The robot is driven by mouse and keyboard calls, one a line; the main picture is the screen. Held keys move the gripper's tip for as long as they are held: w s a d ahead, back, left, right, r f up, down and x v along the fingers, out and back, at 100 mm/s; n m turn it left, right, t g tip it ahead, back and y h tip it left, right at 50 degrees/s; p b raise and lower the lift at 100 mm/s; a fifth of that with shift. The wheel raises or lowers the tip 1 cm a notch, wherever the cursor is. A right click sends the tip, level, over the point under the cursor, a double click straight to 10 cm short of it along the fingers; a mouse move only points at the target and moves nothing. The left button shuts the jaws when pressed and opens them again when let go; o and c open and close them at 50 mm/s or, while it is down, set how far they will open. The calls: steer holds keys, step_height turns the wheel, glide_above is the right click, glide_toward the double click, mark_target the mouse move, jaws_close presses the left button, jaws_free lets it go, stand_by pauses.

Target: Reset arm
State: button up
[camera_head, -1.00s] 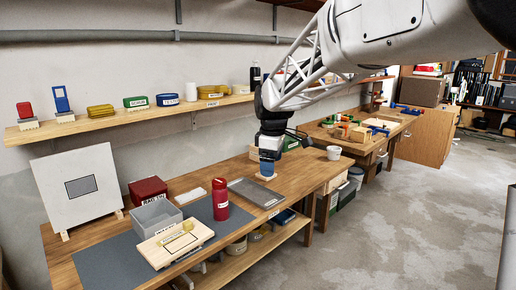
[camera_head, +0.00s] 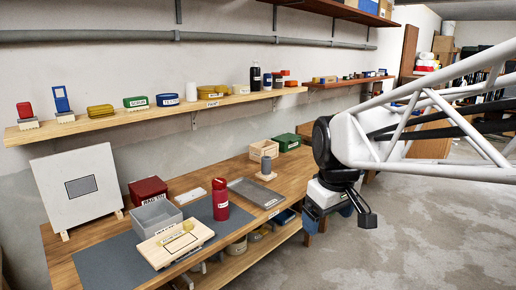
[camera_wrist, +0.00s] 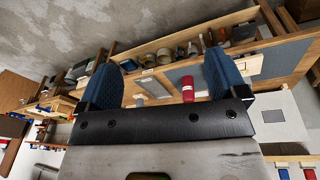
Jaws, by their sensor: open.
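My gripper (camera_head: 332,212) hangs in front of the workbench's right part, over the floor in the head view. Its two blue fingers are spread apart in the wrist view (camera_wrist: 163,80), with nothing held between them. The red bottle (camera_wrist: 187,88) shows between the fingers there, but well beyond them. My arm reaches in from the right and hides part of the bench and the room behind it.
The workbench (camera_head: 240,184) carries a red bottle (camera_head: 220,200), a grey bin (camera_head: 155,216), a red box (camera_head: 147,190), a grey cylinder (camera_head: 266,166) and a wooden crate (camera_head: 264,149). A shelf (camera_head: 150,115) runs above. Floor (camera_head: 400,250) at right is clear.

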steer(key=s+d+f+m, duration=0.2)
steer(key=s+f+m, duration=0.1)
steer(key=s, duration=0.5)
steer(key=s+d+f+m, duration=0.1)
steer(key=s+f+m, duration=0.2)
steer(key=s, duration=0.5)
steer(key=shift+d+f+t, duration=0.3)
steer(key=shift+d+f, duration=0.1)
steer(key=shift+f, duration=0.2)
